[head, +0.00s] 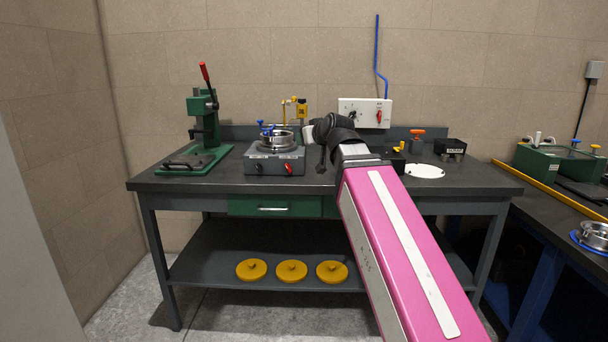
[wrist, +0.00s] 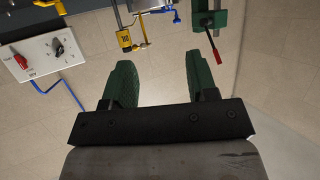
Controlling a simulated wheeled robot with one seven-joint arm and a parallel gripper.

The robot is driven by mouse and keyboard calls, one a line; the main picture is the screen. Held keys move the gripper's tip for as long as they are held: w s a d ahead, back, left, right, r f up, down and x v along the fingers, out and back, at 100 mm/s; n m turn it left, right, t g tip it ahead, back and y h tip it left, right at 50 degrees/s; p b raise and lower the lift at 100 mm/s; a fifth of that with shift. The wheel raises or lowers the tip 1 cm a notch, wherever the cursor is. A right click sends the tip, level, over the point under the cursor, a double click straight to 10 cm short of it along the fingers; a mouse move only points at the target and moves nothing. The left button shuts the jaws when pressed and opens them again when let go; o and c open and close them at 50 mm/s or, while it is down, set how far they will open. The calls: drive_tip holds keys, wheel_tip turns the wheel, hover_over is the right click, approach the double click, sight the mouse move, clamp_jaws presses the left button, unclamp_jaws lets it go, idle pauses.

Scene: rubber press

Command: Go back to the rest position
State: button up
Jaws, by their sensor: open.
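My gripper (wrist: 162,62) shows in the wrist view with two green fingers spread apart and nothing between them. In the head view my pink arm reaches from the lower right to above the middle of the dark workbench (head: 225,184). Its dark wrist end is beside and above the grey round-topped heater unit (head: 273,163). The fingers cannot be made out clearly there. The arm hides part of the bench's right side.
A green press with a red-tipped lever (head: 203,125) stands at the bench's left. A white control box (head: 365,112) is on the wall behind. A white disc (head: 425,171) lies at the right. Yellow discs (head: 291,271) lie on the lower shelf. Another bench (head: 560,215) stands at far right.

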drive_tip(key=w+d+f+m+g+h, duration=0.1)
drive_tip(key=d+f+g, duration=0.1)
drive_tip(key=f, duration=0.7)
drive_tip(key=d+f+m+g+h, duration=0.1)
drive_tip(key=d+f, duration=0.2)
drive_tip(key=f, duration=0.5)
drive_tip(key=s+d+f+m+g+h, duration=0.1)
drive_tip(key=s+d+f+g, duration=0.2)
drive_tip(key=f, duration=0.8)
drive_tip(key=s+d+f+m+g+h, duration=0.1)
drive_tip(key=s+d+f+g, duration=0.2)
drive_tip(key=f, duration=0.9)
drive_tip(key=s+d+f+m+g+h, duration=0.1)
drive_tip(key=s+d+f+g+h, duration=0.1)
drive_tip(key=s+d+f, duration=0.4)
wheel_tip(320, 180, down, 6)
drive_tip(key=s+g, duration=0.1)
drive_tip(key=s, duration=0.1)
drive_tip(key=shift+s+d+g, duration=0.25)
drive_tip(key=shift+s+g, duration=0.05)
drive_tip(key=shift+r, duration=0.1)
